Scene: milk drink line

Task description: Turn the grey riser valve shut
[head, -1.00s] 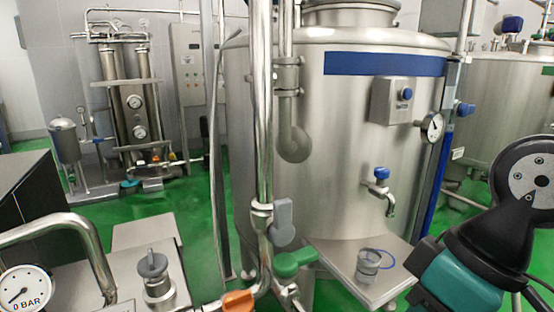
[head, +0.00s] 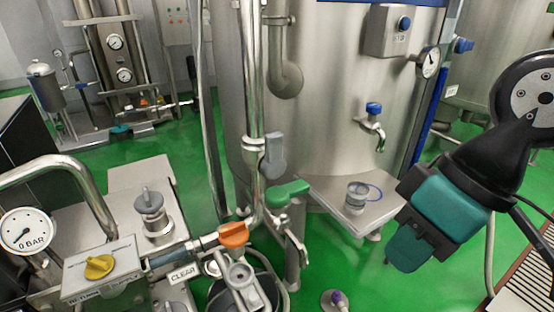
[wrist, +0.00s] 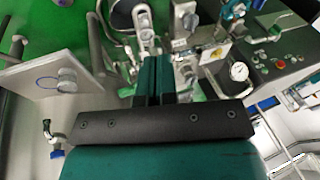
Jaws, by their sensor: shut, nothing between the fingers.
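The grey riser valve handle (head: 274,156) sits on the upright steel riser pipe (head: 252,80) in the middle of the head view. Its flat lever stands upright, roughly along the pipe. My gripper (head: 406,262) is at the right in the head view, well apart from the valve, with teal fingers pointing down. In the wrist view my gripper (wrist: 153,72) is shut and empty. I cannot clearly pick out the grey handle there.
A green lever (head: 287,193) and an orange lever (head: 233,235) lie just below the grey one. The big tank (head: 330,100) stands behind. A yellow knob (head: 99,267) is at lower left.

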